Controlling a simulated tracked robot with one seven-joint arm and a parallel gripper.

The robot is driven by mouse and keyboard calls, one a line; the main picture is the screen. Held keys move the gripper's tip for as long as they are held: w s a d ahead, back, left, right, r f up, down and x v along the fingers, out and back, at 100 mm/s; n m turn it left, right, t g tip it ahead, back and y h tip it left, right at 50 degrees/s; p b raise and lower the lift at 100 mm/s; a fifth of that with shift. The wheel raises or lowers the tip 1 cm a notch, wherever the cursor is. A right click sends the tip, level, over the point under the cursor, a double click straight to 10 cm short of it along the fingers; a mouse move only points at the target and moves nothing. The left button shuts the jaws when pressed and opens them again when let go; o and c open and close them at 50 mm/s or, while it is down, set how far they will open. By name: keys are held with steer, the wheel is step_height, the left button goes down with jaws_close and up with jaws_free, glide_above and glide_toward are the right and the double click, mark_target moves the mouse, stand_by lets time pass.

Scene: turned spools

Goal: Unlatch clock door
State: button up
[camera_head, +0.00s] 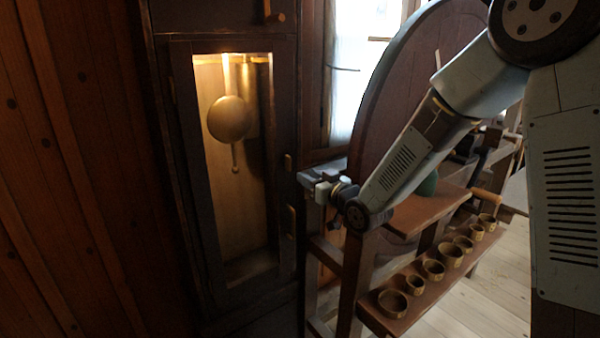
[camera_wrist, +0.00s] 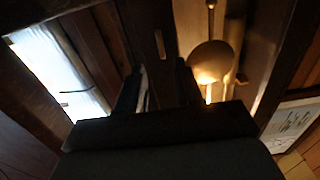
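The clock door (camera_head: 285,120) is a dark wood frame around a tall window, and it looks closed. A brass pendulum (camera_head: 229,118) hangs lit behind it, and the pendulum also shows in the wrist view (camera_wrist: 211,60).
A big dark wheel (camera_head: 392,90) stands under and behind my arm. A shelf (camera_head: 372,316) with several small cups (camera_head: 433,269) is at lower right. A window (camera_head: 355,70) is behind. A wood-plank wall (camera_head: 75,170) is at left. A framed sheet (camera_wrist: 290,124) shows at right in the wrist view.

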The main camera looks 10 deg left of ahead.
steer(key=shift+v, duration=2.15)
